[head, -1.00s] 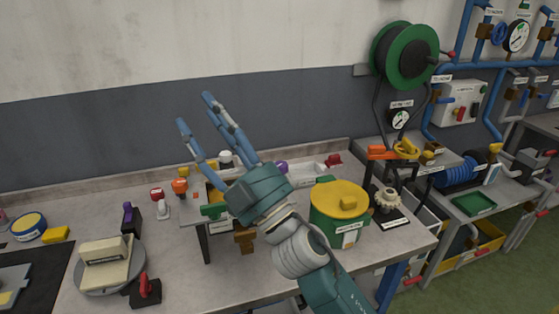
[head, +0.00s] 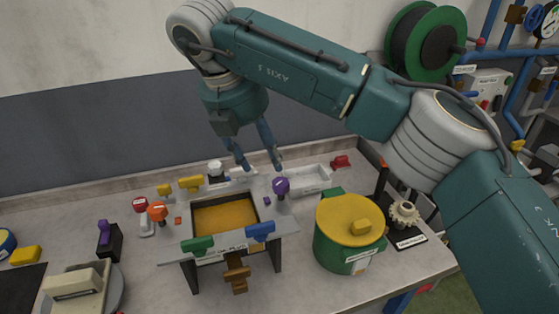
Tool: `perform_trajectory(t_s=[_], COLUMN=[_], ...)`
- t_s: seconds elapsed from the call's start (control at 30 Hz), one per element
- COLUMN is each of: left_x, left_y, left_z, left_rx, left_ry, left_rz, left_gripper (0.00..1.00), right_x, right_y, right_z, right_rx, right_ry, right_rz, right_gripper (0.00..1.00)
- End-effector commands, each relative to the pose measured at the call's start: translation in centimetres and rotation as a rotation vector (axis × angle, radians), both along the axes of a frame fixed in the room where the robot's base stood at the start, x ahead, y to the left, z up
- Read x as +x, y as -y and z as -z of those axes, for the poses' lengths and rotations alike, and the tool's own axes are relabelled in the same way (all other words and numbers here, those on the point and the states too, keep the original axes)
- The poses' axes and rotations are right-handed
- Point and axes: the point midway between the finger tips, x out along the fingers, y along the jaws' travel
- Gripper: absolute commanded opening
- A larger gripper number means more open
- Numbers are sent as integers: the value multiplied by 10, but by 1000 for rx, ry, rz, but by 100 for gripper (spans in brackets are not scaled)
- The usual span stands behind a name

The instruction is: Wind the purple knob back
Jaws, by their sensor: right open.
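A purple knob (head: 281,186) stands on a short stem at the right back corner of a grey stand (head: 288,226) with a brown-yellow square recess. My right gripper (head: 262,167) points down, open and empty, with its blue fingers spread. In the picture it is just above and left of the purple knob, and I see no contact. Another purple handle (head: 104,232) sits on a black block at the left of the table. My left gripper is not in view.
Orange (head: 157,211), yellow (head: 190,184), green (head: 197,245) and blue (head: 260,231) handles surround the recess. A green pot with a yellow lid (head: 348,218) stands to the right.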

Motion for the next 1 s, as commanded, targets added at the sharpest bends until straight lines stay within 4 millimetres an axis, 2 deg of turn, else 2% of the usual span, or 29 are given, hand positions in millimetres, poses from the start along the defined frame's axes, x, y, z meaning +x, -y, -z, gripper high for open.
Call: perform_trajectory(t_s=[0.1, 0.17, 0.27, 0.4, 0.5, 0.57, 0.63, 0.83, 1.0], left_x=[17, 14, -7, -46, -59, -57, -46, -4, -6], left_y=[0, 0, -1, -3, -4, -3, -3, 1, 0], left_z=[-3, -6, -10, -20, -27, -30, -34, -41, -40], left_rx=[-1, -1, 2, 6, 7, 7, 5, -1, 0], left_ry=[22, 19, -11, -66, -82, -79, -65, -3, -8], left_rz=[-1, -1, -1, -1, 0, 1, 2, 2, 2], left_gripper=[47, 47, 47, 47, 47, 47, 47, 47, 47], right_x=[3, 5, 8, 15, 21, 23, 26, 30, 31], right_y=[10, 12, 16, 23, 28, 30, 32, 35, 36], right_z=[-5, 0, 14, 39, 56, 66, 75, 91, 93], right_rx=[-30, -32, -30, -29, -28, -28, -27, -26, -26], right_ry=[18, 16, 13, 12, 12, 11, 12, 15, 16], right_rz=[31, 33, 31, 30, 30, 29, 28, 27, 27], right_gripper=[47, 47, 47, 47, 47, 47, 47, 47, 47])
